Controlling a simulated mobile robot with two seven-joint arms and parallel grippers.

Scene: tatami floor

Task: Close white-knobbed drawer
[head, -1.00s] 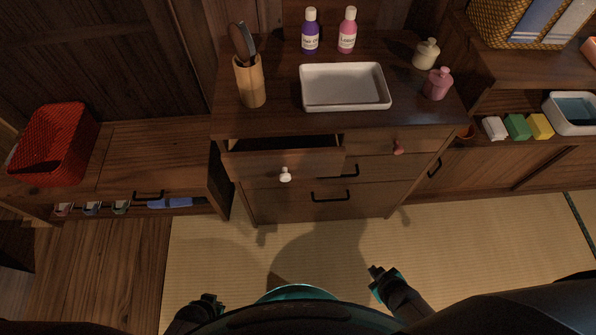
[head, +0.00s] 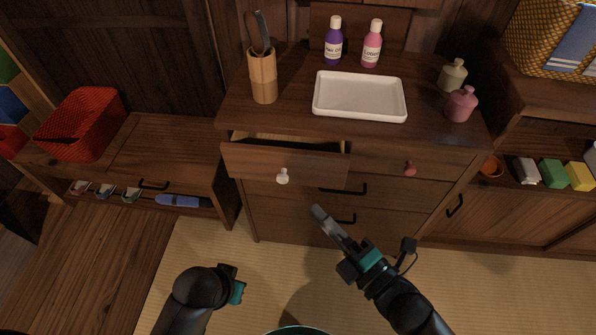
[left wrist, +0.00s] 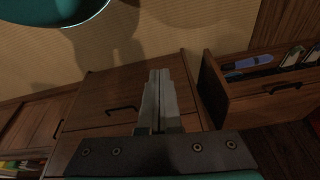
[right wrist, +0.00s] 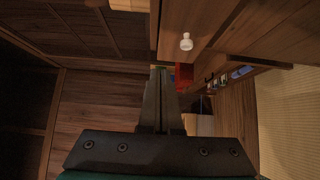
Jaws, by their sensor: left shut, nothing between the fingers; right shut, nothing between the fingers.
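The white-knobbed drawer (head: 288,163) is the upper left drawer of a brown dresser and stands partly pulled out, with a dark gap behind its front. Its white knob (head: 283,176) also shows in the right wrist view (right wrist: 186,42). My right gripper (head: 318,210) is shut and empty, in front of the dresser, below and right of the knob and apart from it. My left gripper (head: 235,291) is low at the left, in front of the dresser, its fingertips hard to make out in the head view. In the left wrist view its fingers (left wrist: 158,76) are shut and empty.
The dresser top holds a white tray (head: 359,97), a wooden cup (head: 262,78), two bottles and two jars. A red-knobbed drawer (head: 385,167) beside it is shut. A low bench with a red basket (head: 80,124) stands left. Tatami floor in front is clear.

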